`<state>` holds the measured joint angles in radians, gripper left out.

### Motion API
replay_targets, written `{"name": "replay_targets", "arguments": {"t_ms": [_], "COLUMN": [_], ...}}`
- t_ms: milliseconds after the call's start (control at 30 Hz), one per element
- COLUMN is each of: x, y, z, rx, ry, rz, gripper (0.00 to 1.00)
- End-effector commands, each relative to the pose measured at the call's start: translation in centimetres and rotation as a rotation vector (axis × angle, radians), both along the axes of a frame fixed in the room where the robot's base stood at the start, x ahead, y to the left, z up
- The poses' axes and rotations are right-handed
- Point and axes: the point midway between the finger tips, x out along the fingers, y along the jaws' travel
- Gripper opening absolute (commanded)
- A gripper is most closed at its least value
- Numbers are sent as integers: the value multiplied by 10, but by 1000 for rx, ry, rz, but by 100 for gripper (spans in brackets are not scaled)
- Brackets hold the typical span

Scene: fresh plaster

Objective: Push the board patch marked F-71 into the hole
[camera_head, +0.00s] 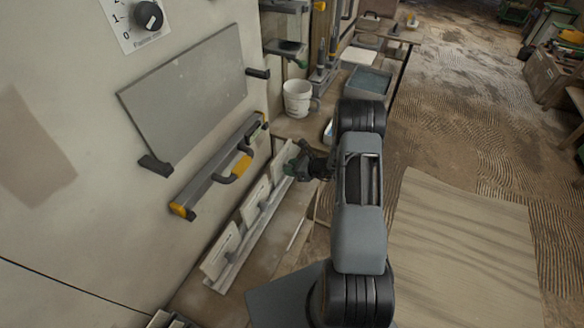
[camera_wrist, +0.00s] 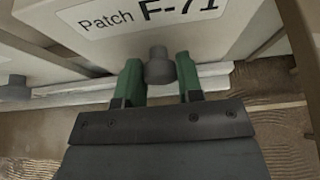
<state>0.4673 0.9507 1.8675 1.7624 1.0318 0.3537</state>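The board patch marked F-71 (camera_wrist: 150,24) fills the top of the wrist view, a pale panel with a white label and a dark grey round knob (camera_wrist: 158,66) on its face. In the head view this patch (camera_head: 284,171) stands at the far end of a low rack against the wall, partly hidden by my gripper (camera_head: 297,161). In the wrist view my gripper (camera_wrist: 160,83) has its green fingers apart, one on each side of the knob. A narrow gap shows beside the knob, so the fingers do not look clamped. I cannot make out a hole in either view.
Two more pale patches, the middle one (camera_head: 254,203) and the near one (camera_head: 220,251), stand on the rack (camera_head: 240,254). Above hang a grey board (camera_head: 190,85) and a level (camera_head: 205,182). A white bucket (camera_head: 297,98) stands beyond. A plywood sheet (camera_head: 460,250) lies on the floor.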

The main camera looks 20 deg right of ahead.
Motion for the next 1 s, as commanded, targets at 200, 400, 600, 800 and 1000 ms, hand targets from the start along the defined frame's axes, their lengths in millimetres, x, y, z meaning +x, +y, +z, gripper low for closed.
{"name": "replay_targets", "arguments": {"t_ms": [200, 400, 600, 800, 1000], "x": [0, 0, 0, 0, 0], "y": [0, 0, 0, 0, 0], "z": [0, 0, 3, 15, 30], "rx": [0, 1, 0, 0, -1], "ry": [0, -1, -2, -1, -2], "rz": [0, 0, 0, 0, 0], "gripper": [13, 13, 13, 13, 13]}}
